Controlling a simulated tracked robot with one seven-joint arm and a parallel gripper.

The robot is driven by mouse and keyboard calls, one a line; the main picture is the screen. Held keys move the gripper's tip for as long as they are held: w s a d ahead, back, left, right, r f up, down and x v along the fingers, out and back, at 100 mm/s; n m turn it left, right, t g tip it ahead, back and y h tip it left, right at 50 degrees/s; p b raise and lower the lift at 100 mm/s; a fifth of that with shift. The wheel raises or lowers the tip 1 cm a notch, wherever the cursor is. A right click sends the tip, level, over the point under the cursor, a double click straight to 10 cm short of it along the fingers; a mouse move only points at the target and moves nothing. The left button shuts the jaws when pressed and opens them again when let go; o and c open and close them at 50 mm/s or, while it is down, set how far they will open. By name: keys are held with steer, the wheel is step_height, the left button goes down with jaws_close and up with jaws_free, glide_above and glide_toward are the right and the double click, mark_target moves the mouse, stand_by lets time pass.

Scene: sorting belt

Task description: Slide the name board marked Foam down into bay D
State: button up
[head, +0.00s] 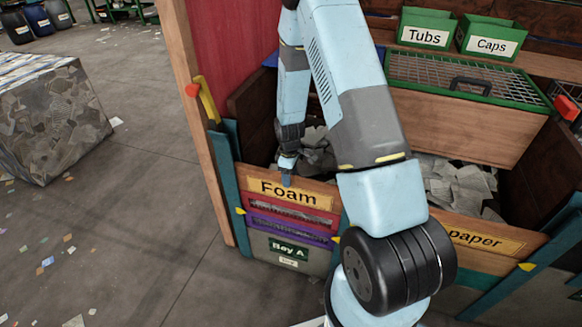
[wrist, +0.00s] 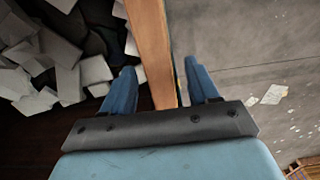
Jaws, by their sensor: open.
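The Foam board (head: 270,188) is a wooden board with a yellow label. It sits at the top of a stack of boards in the front of bay A, above a red board (head: 289,213) and a purple board (head: 289,232). My gripper (head: 287,172) is at the board's top edge. In the wrist view, the board's edge (wrist: 152,45) runs between the two blue fingers of my open gripper (wrist: 160,66), one on each side. A gap shows beside the right finger; contact on the left is unclear. No bay D sign is visible.
The Bay A sign (head: 289,248) is below the stack. A board ending in "paper" (head: 475,239) fronts the bay at right, partly behind my arm. Grey scraps (head: 460,187) fill the bays. Tubs (head: 426,33) and Caps (head: 491,40) bins stand behind.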

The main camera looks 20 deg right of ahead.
mark_target(303, 192)
steer(key=shift+f, duration=2.15)
jaws_close()
stand_by(0.9)
